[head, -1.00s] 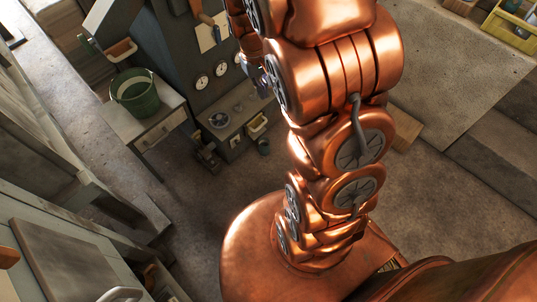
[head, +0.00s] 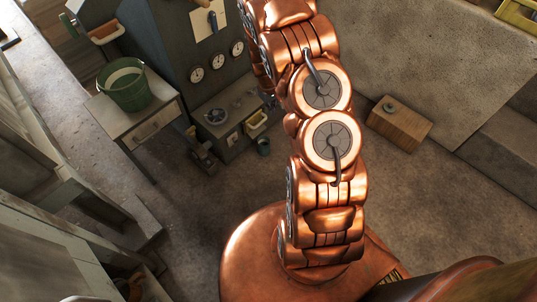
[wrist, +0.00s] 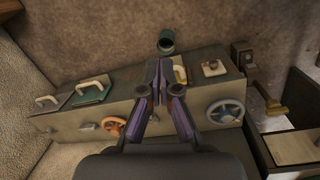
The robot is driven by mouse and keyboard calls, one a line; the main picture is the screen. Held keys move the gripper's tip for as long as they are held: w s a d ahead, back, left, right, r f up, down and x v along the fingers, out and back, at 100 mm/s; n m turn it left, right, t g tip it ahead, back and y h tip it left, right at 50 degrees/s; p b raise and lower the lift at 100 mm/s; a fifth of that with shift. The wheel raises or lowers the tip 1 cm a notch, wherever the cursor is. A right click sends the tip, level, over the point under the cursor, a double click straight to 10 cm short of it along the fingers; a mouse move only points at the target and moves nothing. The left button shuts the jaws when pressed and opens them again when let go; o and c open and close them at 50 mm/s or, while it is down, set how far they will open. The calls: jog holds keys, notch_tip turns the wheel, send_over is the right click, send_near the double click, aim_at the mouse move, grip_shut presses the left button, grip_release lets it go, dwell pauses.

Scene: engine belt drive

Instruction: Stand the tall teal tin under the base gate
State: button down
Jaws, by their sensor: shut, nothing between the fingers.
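A small teal tin (head: 263,146) stands on the floor just right of the dark machine's base in the head view. In the wrist view the tin (wrist: 166,46) shows from above, beyond the bench edge, with a dark round top. My gripper (wrist: 159,66) is shut and empty above the bench, its tips pointing toward the tin and apart from it in the picture. A pale yellow handle (wrist: 180,75) is just right of the fingertips. I cannot tell which part is the base gate. In the head view my gripper is mostly hidden behind the arm.
The bench top carries a green plate with a handle (wrist: 92,88); its front has an orange wheel (wrist: 114,126) and a grey wheel (wrist: 225,112). A green bucket (head: 128,92) stands on a side table. A wooden block (head: 398,124) lies right of my arm. Floor around the tin is clear.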

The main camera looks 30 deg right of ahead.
jog(key=b, duration=0.8)
send_near(266, 147)
jog(key=s+d+f, duration=0.1)
jog(key=s+f, duration=0.2)
jog(key=s, duration=0.3)
jog(key=shift+n+t+y, duration=0.3)
jog(key=shift+t+y, duration=0.1)
notch_tip(266, 147, down, 9)
jog(key=b, duration=0.3)
jog(key=shift+s+r+b, duration=0.1)
jog(key=shift+r+b, duration=0.05)
jog(key=shift+b, duration=0.25)
jog(key=shift+w+d+f+b, duration=0.15)
jog(key=shift+w+b, duration=0.1)
jog(key=shift+w, duration=0.2)
jog(key=shift+w+a+f+b, duration=0.1)
jog(key=shift+w+f+b, duration=0.1)
jog(key=shift+w, duration=0.25)
jog(key=shift+w+r+b, duration=0.2)
jog(key=shift+w+b, duration=0.15)
jog(key=shift+w, duration=0.8)
jog(key=shift+w, duration=0.1)
jog(key=shift+w, duration=1)
jog(key=shift+s, duration=0.1)
